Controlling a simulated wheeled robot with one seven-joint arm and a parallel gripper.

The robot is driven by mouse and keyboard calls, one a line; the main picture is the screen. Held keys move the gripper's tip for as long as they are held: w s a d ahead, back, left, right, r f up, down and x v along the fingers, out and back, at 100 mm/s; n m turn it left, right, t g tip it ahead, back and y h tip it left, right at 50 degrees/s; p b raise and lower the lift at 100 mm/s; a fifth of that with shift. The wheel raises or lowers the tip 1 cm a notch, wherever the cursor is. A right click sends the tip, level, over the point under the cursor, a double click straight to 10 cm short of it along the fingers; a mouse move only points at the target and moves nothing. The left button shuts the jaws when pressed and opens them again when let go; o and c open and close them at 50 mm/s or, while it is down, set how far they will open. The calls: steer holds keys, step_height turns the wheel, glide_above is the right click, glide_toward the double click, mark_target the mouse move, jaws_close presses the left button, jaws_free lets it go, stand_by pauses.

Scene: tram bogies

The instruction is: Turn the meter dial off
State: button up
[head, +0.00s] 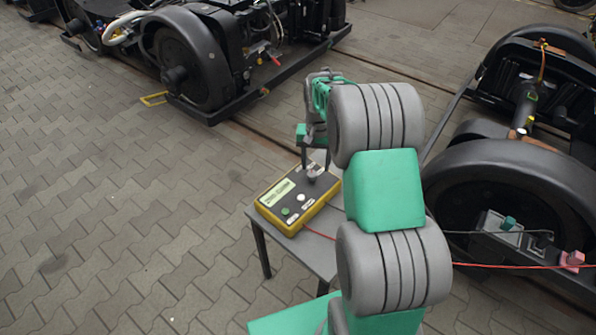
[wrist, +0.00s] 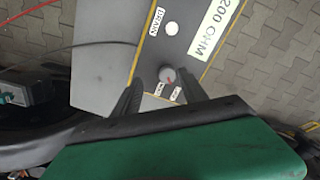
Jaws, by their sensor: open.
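The meter (head: 268,214) is a dark box with a yellow rim, lying on a small grey table (head: 326,252). My gripper (head: 314,164) points down at the dial. In the wrist view my gripper (wrist: 163,80) is open, with one finger on each side of the dial and gaps between. Contact cannot be told.
A red cable (head: 320,234) runs from the meter to the right, towards a bogie with a large wheel (head: 500,185). Another bogie (head: 195,60) stands at the back left. A yellow frame (head: 154,99) lies on the paving. The paving left of the table is clear.

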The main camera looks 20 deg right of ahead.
mark_target(312, 175)
steer(key=shift+w+a+r+m, duration=0.15)
steer(key=shift+w+r+m, duration=0.35)
steer(key=shift+w+r, duration=0.7)
steer(key=shift+s+a+f+m, duration=0.1)
steer(key=shift+s+f+m, duration=0.1)
steer(key=shift+m, duration=0.2)
steer(key=shift+s+m, duration=0.1)
steer(key=shift+m, duration=0.2)
steer(key=shift+f, duration=0.15)
step_height(312, 175, down, 8)
steer(key=shift+r, duration=0.25)
steer(key=shift+s, duration=0.15)
jaws_close()
